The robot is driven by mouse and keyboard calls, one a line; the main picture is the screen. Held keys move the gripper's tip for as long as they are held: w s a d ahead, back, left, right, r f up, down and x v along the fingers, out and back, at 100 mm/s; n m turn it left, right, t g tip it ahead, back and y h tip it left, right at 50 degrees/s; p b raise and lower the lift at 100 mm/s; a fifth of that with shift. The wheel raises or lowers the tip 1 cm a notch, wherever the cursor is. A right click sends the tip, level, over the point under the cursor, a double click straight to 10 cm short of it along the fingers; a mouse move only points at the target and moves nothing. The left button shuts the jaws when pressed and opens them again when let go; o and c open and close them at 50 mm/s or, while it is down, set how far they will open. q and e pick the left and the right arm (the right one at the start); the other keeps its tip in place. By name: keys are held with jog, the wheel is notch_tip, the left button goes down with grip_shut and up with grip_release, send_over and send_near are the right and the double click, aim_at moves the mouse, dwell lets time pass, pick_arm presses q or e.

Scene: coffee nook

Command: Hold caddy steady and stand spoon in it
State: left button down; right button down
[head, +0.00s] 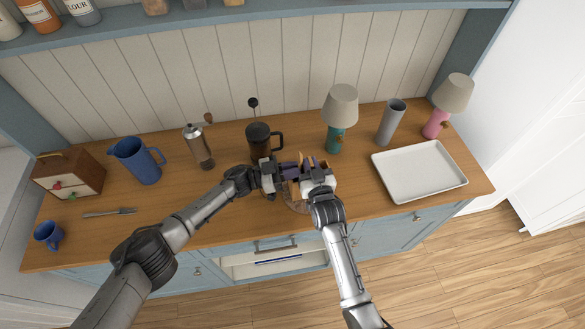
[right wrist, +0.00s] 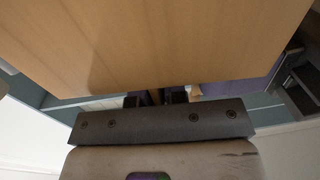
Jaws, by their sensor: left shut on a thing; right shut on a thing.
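The purple caddy (head: 289,168) stands on the wooden counter in the middle of the head view, mostly hidden by my two grippers. A purple part also shows behind my fingers in the right wrist view (right wrist: 238,92). My left gripper (head: 278,174) is shut on the caddy's left side. My right gripper (head: 314,174) is at the caddy's right side, shut on a thin brown piece that looks like the spoon (right wrist: 157,97). Most of the spoon is hidden, so I cannot tell whether it is inside the caddy or upright.
A dark French press (head: 259,138) stands close behind my left gripper. A teal lamp (head: 335,138) stands behind my right gripper. A white tray (head: 430,193) lies to the right. A grinder (head: 203,154), blue pitcher (head: 140,163) and fork (head: 110,213) are to the left.

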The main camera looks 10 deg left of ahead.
pick_arm(q)
jog(key=c, duration=1.1)
grip_release()
jog(key=shift+v, duration=4)
pick_arm(e)
jog(key=c, duration=1.1)
grip_release()
jog(key=shift+s, duration=0.1)
